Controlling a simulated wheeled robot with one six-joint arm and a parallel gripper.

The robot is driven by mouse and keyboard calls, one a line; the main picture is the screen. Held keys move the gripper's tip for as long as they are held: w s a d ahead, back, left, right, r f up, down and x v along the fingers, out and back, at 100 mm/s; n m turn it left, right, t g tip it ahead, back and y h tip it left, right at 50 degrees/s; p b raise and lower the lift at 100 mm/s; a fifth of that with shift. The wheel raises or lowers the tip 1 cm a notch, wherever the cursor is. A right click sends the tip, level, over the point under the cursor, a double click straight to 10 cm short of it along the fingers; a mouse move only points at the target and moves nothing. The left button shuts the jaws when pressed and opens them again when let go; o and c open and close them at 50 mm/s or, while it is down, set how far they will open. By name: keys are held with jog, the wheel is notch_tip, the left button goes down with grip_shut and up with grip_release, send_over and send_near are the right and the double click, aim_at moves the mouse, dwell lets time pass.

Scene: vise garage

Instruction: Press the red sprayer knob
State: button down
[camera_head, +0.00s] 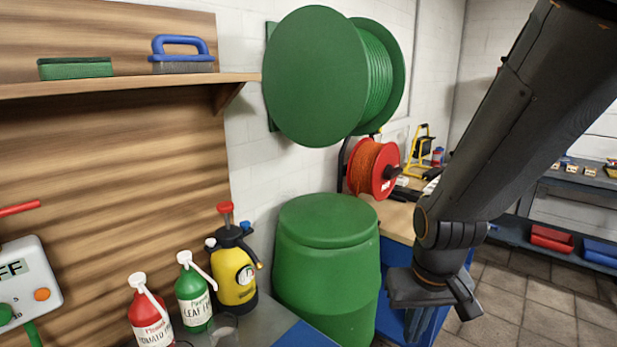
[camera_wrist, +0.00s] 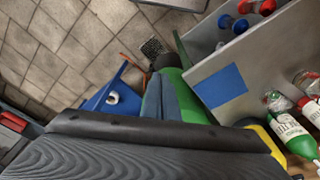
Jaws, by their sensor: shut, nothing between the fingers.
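The yellow sprayer (camera_head: 237,278) with a black top stands upright on the grey bench at lower centre-left in the head view. Its red knob (camera_head: 225,208) sits on top of a rod, raised above the black top. In the wrist view, a yellow edge, likely the sprayer (camera_wrist: 268,145), shows at lower right, mostly hidden behind dark parts of my arm; the knob cannot be made out there. My gripper (camera_head: 462,300) is shut and empty. It hangs well to the right of the sprayer, beyond the green barrel, and does not touch the knob.
A green barrel (camera_head: 327,275) stands between the sprayer and my gripper. A red bottle (camera_head: 150,315) and a green bottle (camera_head: 194,298) stand left of the sprayer. A green hose reel (camera_head: 318,75) and a wooden shelf (camera_head: 130,83) are above.

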jog(key=shift+s+d+g, duration=0.1)
jog(key=shift+s+g, duration=0.2)
jog(key=shift+s, duration=0.3)
jog(key=w+a+r+n+t+y+b, duration=0.1)
jog(key=w+a+r+t, duration=0.25)
jog(key=w, duration=0.25)
jog(key=w+a+r+n+t+y, duration=0.1)
jog(key=w+a+r+t, duration=0.1)
jog(key=w+a, duration=0.3)
jog(key=w+a+r+n+t+b, duration=0.1)
jog(key=w+a+r+n+t, duration=0.15)
jog(key=w, duration=0.45)
jog(key=a+r+n+y, duration=0.2)
jog(key=a+r+y, duration=0.2)
jog(key=a, duration=0.6)
jog(key=a+r+n+y+b, duration=0.1)
jog(key=a+r+n+y, duration=0.2)
jog(key=a+r, duration=0.6)
jog(key=a+y, duration=0.1)
jog(key=y, duration=0.1)
jog(key=shift+w+r+t+y, duration=0.3)
jog(key=shift+w, duration=0.05)
